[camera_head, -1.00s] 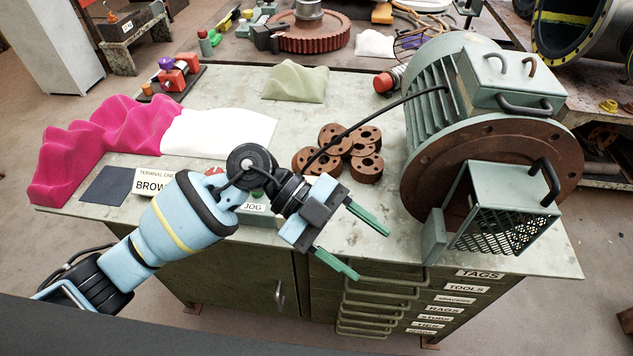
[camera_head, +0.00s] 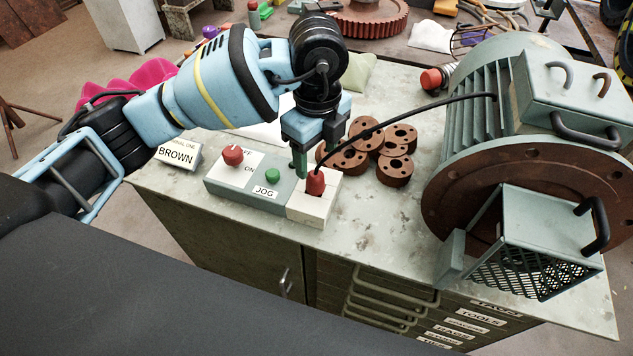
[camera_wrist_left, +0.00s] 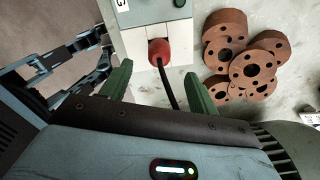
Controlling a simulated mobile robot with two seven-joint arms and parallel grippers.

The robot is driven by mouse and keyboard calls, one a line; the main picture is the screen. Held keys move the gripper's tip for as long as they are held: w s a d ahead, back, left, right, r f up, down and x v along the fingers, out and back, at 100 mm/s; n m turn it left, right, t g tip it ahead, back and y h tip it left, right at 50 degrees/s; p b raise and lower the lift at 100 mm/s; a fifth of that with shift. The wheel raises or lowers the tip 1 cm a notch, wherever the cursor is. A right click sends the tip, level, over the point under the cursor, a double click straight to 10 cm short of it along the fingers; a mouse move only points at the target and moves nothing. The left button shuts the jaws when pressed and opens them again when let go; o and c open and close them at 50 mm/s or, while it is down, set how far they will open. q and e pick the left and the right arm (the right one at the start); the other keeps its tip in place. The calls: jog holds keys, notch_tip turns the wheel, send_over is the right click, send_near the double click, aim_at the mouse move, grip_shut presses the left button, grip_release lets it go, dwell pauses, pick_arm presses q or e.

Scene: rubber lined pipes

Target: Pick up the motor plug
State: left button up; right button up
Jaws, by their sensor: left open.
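The motor plug (camera_head: 316,183) is red, with a black cable (camera_head: 400,110) running from it to the motor (camera_head: 475,85). It sits upright in the white socket block (camera_head: 318,208) at the right end of the control box (camera_head: 240,187). My left gripper (camera_head: 311,166), with green fingers pointing down, is open just above and behind the plug. In the left wrist view the plug (camera_wrist_left: 158,50) shows just past and between the two open fingertips (camera_wrist_left: 156,73). The gripper holds nothing. My right gripper is not in view.
The control box has a red knob (camera_head: 232,155) and a green button (camera_head: 272,175). Several brown flanged discs (camera_head: 394,170) lie right of the plug. A mesh guard (camera_head: 545,240) stands by the motor. The bench top (camera_head: 385,230) is clear in front of the discs.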

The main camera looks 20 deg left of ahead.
aim_at(315, 173)
pick_arm(q)
jog(key=shift+a+f, duration=0.15)
jog(key=shift+f, duration=3.15)
jog(key=c, duration=1.1)
